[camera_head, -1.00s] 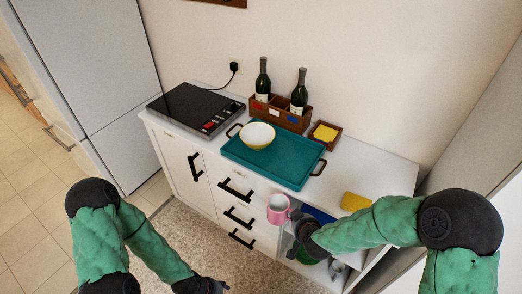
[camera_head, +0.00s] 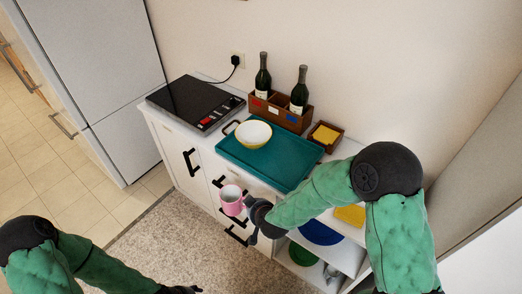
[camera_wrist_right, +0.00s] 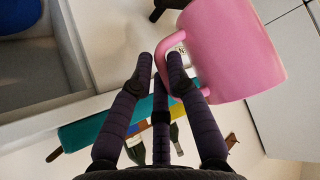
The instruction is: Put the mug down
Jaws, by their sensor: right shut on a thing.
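The pink mug (camera_head: 231,201) hangs in the air in front of the cabinet's drawers, below the counter's front edge. My right gripper (camera_head: 248,203) is shut on its handle from the right side. In the right wrist view the fingers (camera_wrist_right: 166,62) close around the handle of the mug (camera_wrist_right: 235,50), which looks tilted in that view. The white counter (camera_head: 335,222) has a teal tray (camera_head: 285,165) on it, with a white and yellow bowl (camera_head: 253,133) at the tray's left part. My left gripper (camera_head: 186,289) is at the bottom edge, partly cut off; its fingers are unclear.
A black cooktop (camera_head: 195,102) fills the counter's left end. A wooden crate (camera_head: 281,111) with two bottles and a small box (camera_head: 323,137) stand behind the tray. A yellow item (camera_head: 350,215) lies at the right. Open shelves below hold blue (camera_head: 319,232) and green (camera_head: 303,254) dishes.

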